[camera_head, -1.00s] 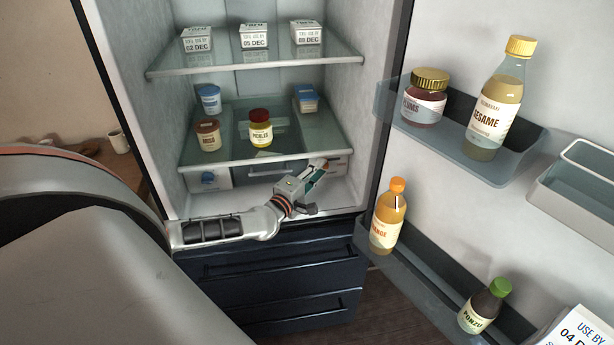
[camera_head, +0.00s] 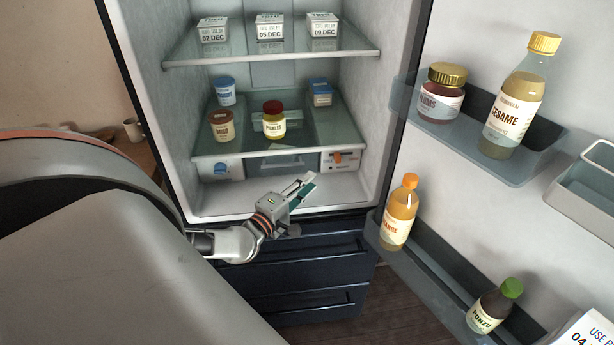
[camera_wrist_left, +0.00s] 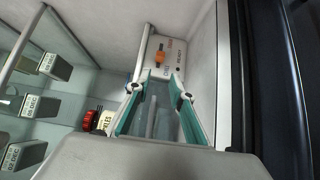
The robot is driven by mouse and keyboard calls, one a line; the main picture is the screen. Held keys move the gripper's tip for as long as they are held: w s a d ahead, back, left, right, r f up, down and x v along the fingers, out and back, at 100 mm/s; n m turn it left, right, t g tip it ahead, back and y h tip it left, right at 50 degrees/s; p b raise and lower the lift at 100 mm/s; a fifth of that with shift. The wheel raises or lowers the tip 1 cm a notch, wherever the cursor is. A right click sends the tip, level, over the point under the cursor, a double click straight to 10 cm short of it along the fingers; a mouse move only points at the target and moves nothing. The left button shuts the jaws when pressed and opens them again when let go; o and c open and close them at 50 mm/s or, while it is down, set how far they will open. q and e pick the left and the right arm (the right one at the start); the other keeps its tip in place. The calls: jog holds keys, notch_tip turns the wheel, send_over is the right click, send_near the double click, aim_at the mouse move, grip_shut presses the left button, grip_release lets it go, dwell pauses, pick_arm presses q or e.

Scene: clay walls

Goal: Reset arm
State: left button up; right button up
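My left gripper (camera_head: 303,188) is in front of the fridge's lower opening in the head view, below the lower glass shelf. In the left wrist view its two teal-lined fingers (camera_wrist_left: 160,108) stand apart with nothing held between them. My right gripper is in neither view. The open fridge (camera_head: 182,200) has an upper shelf (camera_head: 270,59) and a lower shelf (camera_head: 255,150). A control panel with an orange slider (camera_head: 339,158) is under the lower shelf; the slider also shows ahead of the fingers in the left wrist view (camera_wrist_left: 159,60).
Tofu boxes (camera_head: 269,27) stand on the upper shelf; a miso jar (camera_head: 222,126), pickles jar (camera_head: 273,120) and blue-lidded tubs (camera_head: 225,91) on the lower. The open door at right holds sesame (camera_head: 513,105), plums (camera_head: 438,97), orange (camera_head: 398,215) and ponzu (camera_head: 490,312) bottles or jars.

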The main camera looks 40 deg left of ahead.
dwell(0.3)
pick_arm(q)
jog(key=s+d+f+m+g+h, duration=0.1)
jog(key=s+d+f+m+h, duration=0.15)
jog(key=d+m, duration=0.35)
jog(key=s+d+f+m+g+h, duration=0.1)
jog(key=s+d+f+m+h, duration=0.2)
jog(key=d, duration=0.5)
jog(key=s+d+f+m+h, duration=0.2)
jog(key=s+d+m, duration=0.25)
jog(key=d, duration=0.25)
jog(key=s+d+f+m+g+y, duration=0.3)
jog(key=s+f+m+g, duration=0.2)
jog(key=s+f+m, duration=0.4)
notch_tip(320, 180, down, 4)
jog(key=shift+s+d+r+m+g, duration=0.15)
jog(key=shift+s+d+m+g, duration=0.2)
jog(key=shift+m, duration=0.1)
